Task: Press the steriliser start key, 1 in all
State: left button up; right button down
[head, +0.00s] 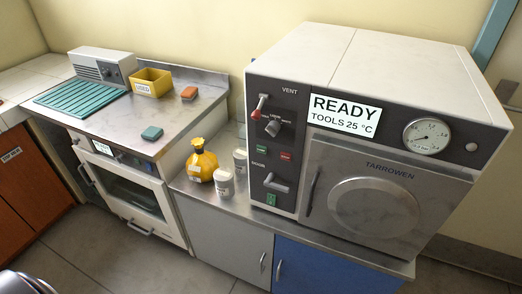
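The steriliser (390,60) is a large white cabinet with a dark front panel, standing on a metal counter at the right. Its display (344,115) reads "READY TOOLS 25 °C". On the left of the panel are a small green key (262,149) and a red key (285,156); their lettering is too small to read. A red-tipped vent lever (258,108) and a knob (273,127) are above them. The door lever (276,183) and a green part (271,199) are below. The steriliser door (385,190) looks shut.
A yellow tied bag (202,161) and two white tubs (224,182) (239,161) stand left of the steriliser. The left counter holds a yellow bin (151,82), orange block (189,93), teal block (152,132) and teal rack (80,97). The front of the panel is clear.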

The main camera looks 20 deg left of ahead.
pick_arm(q)
grip_shut()
dwell(0.8)
dwell(1.1)
